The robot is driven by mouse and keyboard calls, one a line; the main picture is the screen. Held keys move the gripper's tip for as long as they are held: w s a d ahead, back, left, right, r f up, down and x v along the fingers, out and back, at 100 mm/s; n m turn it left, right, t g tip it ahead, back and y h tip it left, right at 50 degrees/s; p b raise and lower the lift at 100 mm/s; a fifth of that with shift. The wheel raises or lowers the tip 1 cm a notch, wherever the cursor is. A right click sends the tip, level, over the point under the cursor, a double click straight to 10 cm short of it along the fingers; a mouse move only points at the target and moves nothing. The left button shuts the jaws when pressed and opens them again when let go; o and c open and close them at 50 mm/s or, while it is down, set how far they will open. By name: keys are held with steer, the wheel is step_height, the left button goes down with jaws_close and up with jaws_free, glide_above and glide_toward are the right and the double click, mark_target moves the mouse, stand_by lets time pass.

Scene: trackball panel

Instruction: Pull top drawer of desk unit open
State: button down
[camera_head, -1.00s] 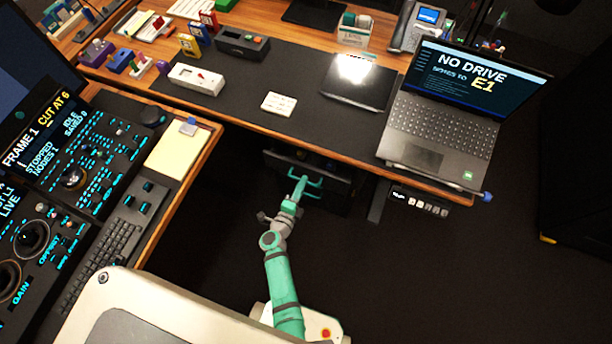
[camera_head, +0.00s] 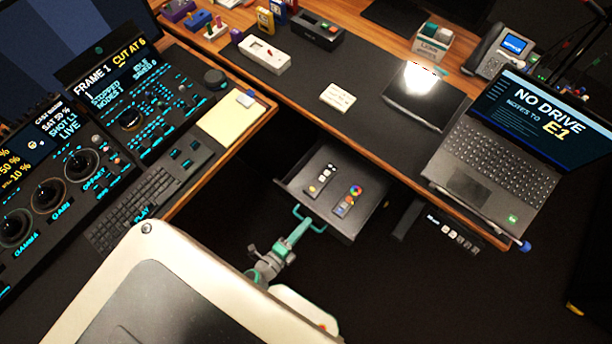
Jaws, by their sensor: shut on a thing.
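The desk unit's top drawer (camera_head: 330,166) stands well out from under the desk, and its dark inside shows. Its green handle (camera_head: 312,227) is on the front, facing my base. My green gripper (camera_head: 300,231) is shut on the handle, near its middle. The fingertips are small in this view, and the arm behind them is partly hidden by my own body. Several small items (camera_head: 354,190) lie in the drawer, with bright coloured parts.
The desk top (camera_head: 372,131) overhangs the drawer's back. A laptop (camera_head: 490,150) is at the desk's right end, with a desk control panel (camera_head: 455,234) below it. A console with a keyboard (camera_head: 150,195) stands at left. Dark floor is clear right of the drawer.

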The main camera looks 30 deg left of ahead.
steer(key=shift+s, duration=0.3)
steer(key=c, duration=1.9)
jaws_free()
steer(key=shift+o, duration=0.2)
steer(key=shift+s, duration=0.1)
steer(key=v, duration=1)
steer(key=shift+s, duration=0.35)
steer(key=shift+a+r, duration=0.1)
steer(key=d+r+n, duration=0.5)
steer(key=r+n, duration=0.1)
steer(key=r, duration=0.3)
steer(key=d+r+n+y, duration=0.1)
steer(key=d+r+n, duration=0.4)
steer(key=r+n, duration=0.2)
steer(key=w+d+r+n, duration=0.1)
steer(key=d+r+n, duration=0.5)
steer(key=r, duration=0.5)
steer(key=shift+r+y, duration=0.3)
